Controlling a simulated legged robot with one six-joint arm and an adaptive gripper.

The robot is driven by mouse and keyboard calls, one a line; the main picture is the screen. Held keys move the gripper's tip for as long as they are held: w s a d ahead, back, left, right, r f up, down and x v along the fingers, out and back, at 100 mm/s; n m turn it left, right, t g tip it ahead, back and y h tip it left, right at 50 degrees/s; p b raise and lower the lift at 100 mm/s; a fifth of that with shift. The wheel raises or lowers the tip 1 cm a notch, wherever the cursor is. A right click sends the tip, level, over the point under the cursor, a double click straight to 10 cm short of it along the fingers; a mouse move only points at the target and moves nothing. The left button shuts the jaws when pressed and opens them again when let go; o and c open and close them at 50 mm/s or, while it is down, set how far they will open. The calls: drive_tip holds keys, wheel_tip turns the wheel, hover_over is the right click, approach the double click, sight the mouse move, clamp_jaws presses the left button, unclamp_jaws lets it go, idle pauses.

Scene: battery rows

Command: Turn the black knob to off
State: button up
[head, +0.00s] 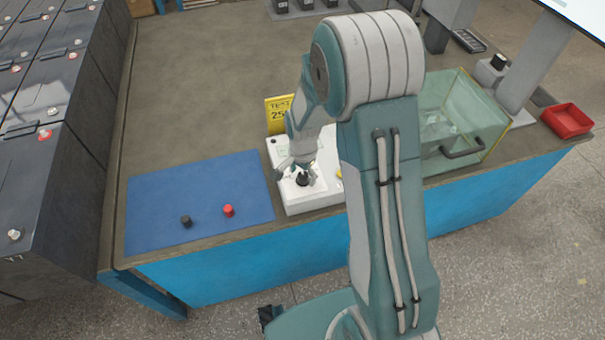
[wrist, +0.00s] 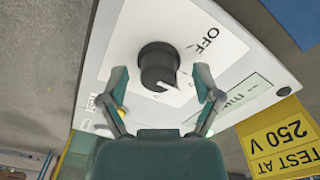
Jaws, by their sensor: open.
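The black knob (wrist: 158,62) stands on the white face of a tester box (wrist: 110,52) in the wrist view. Its white pointer mark is on the lower right side, away from the printed OFF label (wrist: 206,41) at the upper right. My gripper (wrist: 162,80) is open, with one finger on each side of the knob. A gap shows between each finger and the knob, so I see no contact. In the head view my gripper (head: 300,168) is over the knob (head: 303,180) at the front of the white box (head: 311,203).
A yellow 250 V test sign (head: 276,115) stands behind the box. A blue mat (head: 160,208) to the left holds a black cap (head: 186,221) and a red cap (head: 228,210). A glass case (head: 475,110) and a red tray (head: 568,121) are to the right. Batteries (head: 45,165) line the far left.

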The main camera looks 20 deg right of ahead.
drive_tip(key=shift+f, duration=0.1)
clamp_jaws()
idle(0.4)
drive_tip(key=n, duration=0.5)
drive_tip(key=shift+n, duration=0.4)
drive_tip(key=n, duration=0.6)
idle(0.4)
